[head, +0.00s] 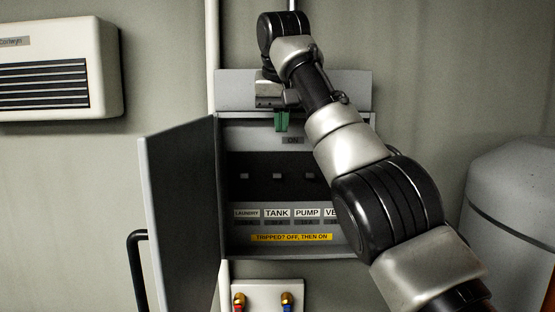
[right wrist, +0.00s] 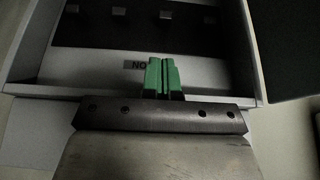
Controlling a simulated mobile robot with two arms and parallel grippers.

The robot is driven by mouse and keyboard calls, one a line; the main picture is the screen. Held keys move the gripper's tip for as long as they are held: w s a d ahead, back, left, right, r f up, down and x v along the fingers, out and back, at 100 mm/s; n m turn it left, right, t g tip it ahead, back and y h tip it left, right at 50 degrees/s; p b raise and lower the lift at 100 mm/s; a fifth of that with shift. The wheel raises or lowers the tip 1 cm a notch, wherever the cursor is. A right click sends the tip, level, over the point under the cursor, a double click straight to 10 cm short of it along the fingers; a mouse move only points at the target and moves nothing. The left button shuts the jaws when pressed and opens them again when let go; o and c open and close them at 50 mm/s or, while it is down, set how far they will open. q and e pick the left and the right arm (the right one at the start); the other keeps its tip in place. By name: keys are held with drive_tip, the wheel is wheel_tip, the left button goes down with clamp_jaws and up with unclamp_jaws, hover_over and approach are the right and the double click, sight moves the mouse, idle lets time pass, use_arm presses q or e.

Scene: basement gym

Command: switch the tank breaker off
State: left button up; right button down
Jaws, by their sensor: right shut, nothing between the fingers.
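The tank breaker's small lever (head: 277,176) sits in the dark recess of the open breaker box, above the TANK label (head: 277,213). Whether it is up or down is hard to tell. In the right wrist view, turned upside down, a lever in line with the fingers (right wrist: 164,14) seems to be the same one. My right gripper (head: 282,121) is shut and empty, its green fingertips (right wrist: 163,75) together. In the head view it points down, by the ON label and above the tank lever, apart from it. My left gripper is out of view.
The box door (head: 180,205) stands open to the left. Laundry (head: 245,176) and pump (head: 311,176) levers flank the tank lever; my right arm hides the box's right part. A yellow strip (head: 291,237) reads "TRIPPED? OFF, THEN ON". Taps (head: 286,299) are below.

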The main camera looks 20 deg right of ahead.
approach(280, 174)
drive_tip(key=shift+w+d+f, duration=0.15)
drive_tip(key=shift+w+f, duration=0.1)
drive_tip(key=shift+w, duration=0.25)
drive_tip(key=shift+w+d+f, duration=0.15)
drive_tip(key=shift+w+f, duration=0.15)
drive_tip(key=shift+w, duration=0.15)
drive_tip(key=p+x, duration=0.2)
drive_tip(key=p, duration=0.1)
drive_tip(key=shift+w+a+f, duration=0.1)
drive_tip(key=shift+w+f, duration=0.05)
drive_tip(key=shift+w, duration=0.05)
drive_tip(key=shift+p+x, duration=0.3)
drive_tip(key=shift+x, duration=0.6)
drive_tip(key=shift+w+f, duration=0.15)
drive_tip(key=shift+f, duration=0.5)
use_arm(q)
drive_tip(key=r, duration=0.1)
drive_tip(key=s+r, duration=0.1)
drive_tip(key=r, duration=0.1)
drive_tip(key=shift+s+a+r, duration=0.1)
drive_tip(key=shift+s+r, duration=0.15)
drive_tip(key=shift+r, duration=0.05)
